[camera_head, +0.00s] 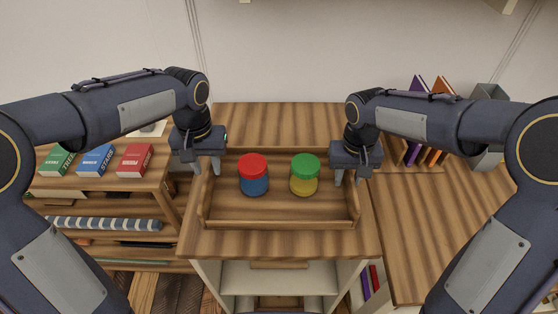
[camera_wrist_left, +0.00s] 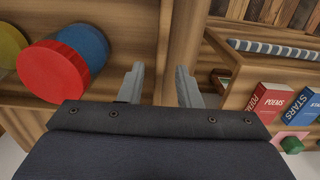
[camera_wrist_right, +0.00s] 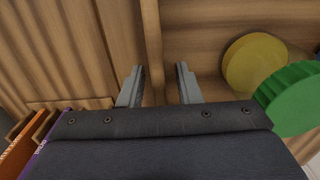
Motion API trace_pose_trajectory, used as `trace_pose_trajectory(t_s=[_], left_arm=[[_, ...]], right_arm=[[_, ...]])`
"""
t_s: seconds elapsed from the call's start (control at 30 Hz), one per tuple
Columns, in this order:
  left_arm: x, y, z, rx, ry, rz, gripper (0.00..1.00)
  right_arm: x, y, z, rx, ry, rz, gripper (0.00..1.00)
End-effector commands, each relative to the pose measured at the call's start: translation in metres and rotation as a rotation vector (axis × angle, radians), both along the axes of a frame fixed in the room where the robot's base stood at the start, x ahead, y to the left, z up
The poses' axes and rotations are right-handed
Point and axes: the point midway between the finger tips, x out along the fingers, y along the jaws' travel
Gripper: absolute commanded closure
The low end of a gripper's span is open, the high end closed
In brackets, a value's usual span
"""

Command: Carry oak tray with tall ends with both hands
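The oak tray with tall ends (camera_head: 280,224) rests on the wooden top of a cabinet. In it stand a blue jar with a red lid (camera_head: 253,174) and a yellow jar with a green lid (camera_head: 304,174). My left gripper (camera_head: 206,164) is at the tray's left end, and my right gripper (camera_head: 345,177) is at its right end. In the left wrist view the open fingers (camera_wrist_left: 160,88) stand on either side of the end wall. In the right wrist view the open fingers (camera_wrist_right: 160,88) also straddle the end wall, with gaps beside it.
A shelf (camera_head: 100,182) at the left bears a green, a blue (camera_head: 96,161) and a red book (camera_head: 134,160). At the right, a wooden surface (camera_head: 425,220) has upright books (camera_head: 439,90) at its back. The cabinet top behind the tray (camera_head: 280,122) is clear.

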Motion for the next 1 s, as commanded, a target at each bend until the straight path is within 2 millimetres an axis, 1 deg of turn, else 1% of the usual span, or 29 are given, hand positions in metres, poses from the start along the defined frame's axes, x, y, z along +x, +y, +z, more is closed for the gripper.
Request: trace_pose_trajectory(t_s=[0.03,0.1,0.23,0.3,0.4,0.53,0.67,0.9,1.0], left_arm=[[0.001,0.000,0.013,-0.002,-0.006,0.000,0.69],[0.001,-0.001,0.028,-0.003,-0.006,0.000,0.69],[0.000,0.000,0.052,-0.002,-0.003,0.000,0.69],[0.000,0.000,0.061,-0.002,-0.001,0.000,0.69],[0.000,0.000,0.070,-0.001,0.000,-0.001,0.69],[0.000,0.000,0.074,-0.001,0.001,-0.001,0.69],[0.000,0.000,0.074,-0.001,0.001,-0.001,0.69],[0.000,0.000,0.074,-0.001,0.001,0.000,0.69],[0.000,0.000,0.074,-0.001,0.001,0.000,0.69]], right_arm=[[0.000,0.000,0.000,0.000,0.000,0.000,0.69],[0.000,0.000,0.000,0.000,0.000,0.000,0.69],[0.000,0.000,0.000,0.000,0.000,0.000,0.69],[0.000,0.000,0.000,0.000,0.000,0.000,0.69],[0.000,0.000,0.000,0.000,0.000,0.000,0.69],[0.001,0.000,0.006,0.001,-0.003,0.000,0.69],[0.001,0.000,0.026,0.001,-0.005,-0.001,0.69],[0.001,0.001,0.078,0.002,-0.005,0.000,0.69],[0.000,0.000,0.096,0.002,-0.004,0.000,0.69]])
